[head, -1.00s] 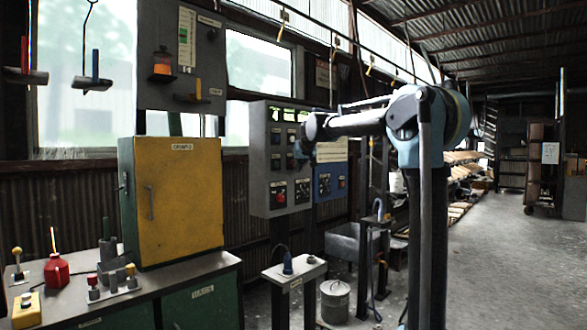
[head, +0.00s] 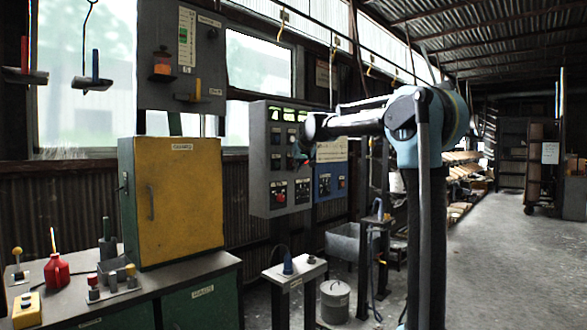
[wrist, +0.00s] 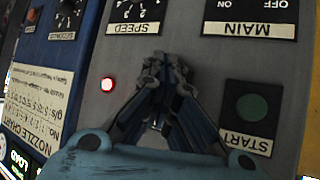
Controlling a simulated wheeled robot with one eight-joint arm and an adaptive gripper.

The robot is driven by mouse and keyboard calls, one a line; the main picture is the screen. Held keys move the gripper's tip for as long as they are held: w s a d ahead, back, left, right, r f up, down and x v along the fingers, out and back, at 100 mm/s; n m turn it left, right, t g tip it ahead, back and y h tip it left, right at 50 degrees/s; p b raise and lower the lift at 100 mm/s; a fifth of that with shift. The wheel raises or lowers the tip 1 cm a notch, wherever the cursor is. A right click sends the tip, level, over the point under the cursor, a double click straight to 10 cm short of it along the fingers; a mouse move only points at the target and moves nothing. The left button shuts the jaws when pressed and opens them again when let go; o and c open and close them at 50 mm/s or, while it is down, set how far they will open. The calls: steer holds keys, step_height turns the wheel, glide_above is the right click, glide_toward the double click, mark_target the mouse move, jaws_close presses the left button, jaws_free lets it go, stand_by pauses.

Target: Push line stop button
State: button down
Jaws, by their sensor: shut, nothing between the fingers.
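The grey control panel (head: 259,165) stands behind my forearm in the head view, with rows of knobs and buttons. A red button (head: 280,197) sits low on it; its label is too small to read. The wrist view shows the panel upside down: a green button (wrist: 252,107) marked START, a MAIN label (wrist: 250,29), a SPEED label (wrist: 133,28) and a small lit red round light (wrist: 107,84). No line stop label is readable. My gripper (wrist: 165,62) is shut and empty in front of the panel, between the red light and the green button. Contact cannot be told.
A yellow cabinet (head: 180,205) stands on the bench at left. A small pedestal (head: 308,270) and a bucket (head: 335,302) stand below.

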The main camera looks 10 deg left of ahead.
steer(key=shift+a, duration=0.15)
stand_by(0.4)
steer(key=shift+s+d, duration=0.2)
steer(key=shift+d, duration=0.15)
steer(key=s+d, duration=0.3)
steer(key=d, duration=0.1)
steer(key=shift+s+d, duration=0.35)
stand_by(0.3)
